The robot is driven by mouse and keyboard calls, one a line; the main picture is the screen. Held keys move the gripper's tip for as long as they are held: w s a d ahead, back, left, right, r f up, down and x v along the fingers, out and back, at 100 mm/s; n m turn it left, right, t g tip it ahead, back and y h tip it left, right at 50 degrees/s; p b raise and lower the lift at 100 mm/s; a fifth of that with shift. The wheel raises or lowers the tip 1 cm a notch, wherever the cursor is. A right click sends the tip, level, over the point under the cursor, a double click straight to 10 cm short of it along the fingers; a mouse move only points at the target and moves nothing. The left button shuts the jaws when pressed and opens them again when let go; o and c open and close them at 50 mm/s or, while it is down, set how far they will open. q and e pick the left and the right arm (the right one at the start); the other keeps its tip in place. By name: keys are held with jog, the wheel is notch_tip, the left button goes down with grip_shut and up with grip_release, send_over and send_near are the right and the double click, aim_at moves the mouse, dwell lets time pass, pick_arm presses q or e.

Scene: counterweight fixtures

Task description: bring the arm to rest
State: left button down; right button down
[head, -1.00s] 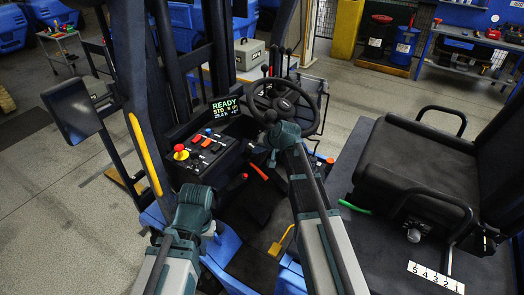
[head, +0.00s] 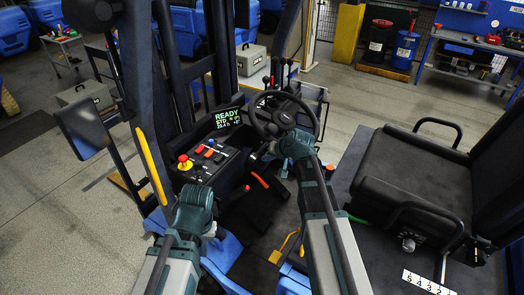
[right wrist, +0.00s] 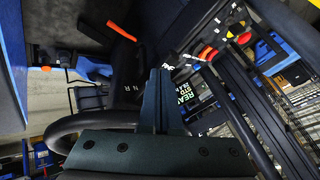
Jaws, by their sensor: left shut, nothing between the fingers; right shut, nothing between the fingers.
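My right arm reaches up to the black steering wheel (head: 284,115); its gripper lies near the wheel's lower left, partly hidden by the wrist. In the right wrist view my right gripper (right wrist: 160,75) has its dark fingers together, with nothing between them. A black curved bar (right wrist: 75,122), seemingly the wheel rim, passes close beside it; contact cannot be told. My left arm is bent low at the left, in front of the control panel (head: 207,158). My left gripper (head: 218,232) is small and mostly hidden behind its wrist; it holds nothing.
A display (head: 227,118) reading READY stands behind the panel, with a red knob (head: 184,162) on it. A black seat (head: 410,180) is at the right. A dark post with a yellow grab bar (head: 151,165) rises at the left. Orange levers (head: 259,180) stand between the arms.

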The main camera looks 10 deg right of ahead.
jog(key=s+a+f+n+g+h, duration=0.2)
jog(key=s+f+g, duration=0.1)
jog(key=s, duration=0.8)
jog(key=s+a+f+n+g+h, duration=0.1)
jog(key=s+f+n+g+h, duration=0.2)
jog(key=s, duration=0.9)
jog(key=s+a+f+n+b, duration=0.1)
jog(key=a+f+b, duration=0.4)
jog(key=f+b, duration=0.5)
jog(key=s+a+f+n+g+b, duration=0.1)
jog(key=s+a+f+b, duration=0.2)
jog(key=a+f+b, duration=0.3)
notch_tip(320, 180, down, 6)
jog(key=b, duration=0.6)
jog(key=shift+s+a+r+n+g, duration=0.15)
jog(key=shift+s+r+n+g, duration=0.1)
jog(key=shift+n+g, duration=0.05)
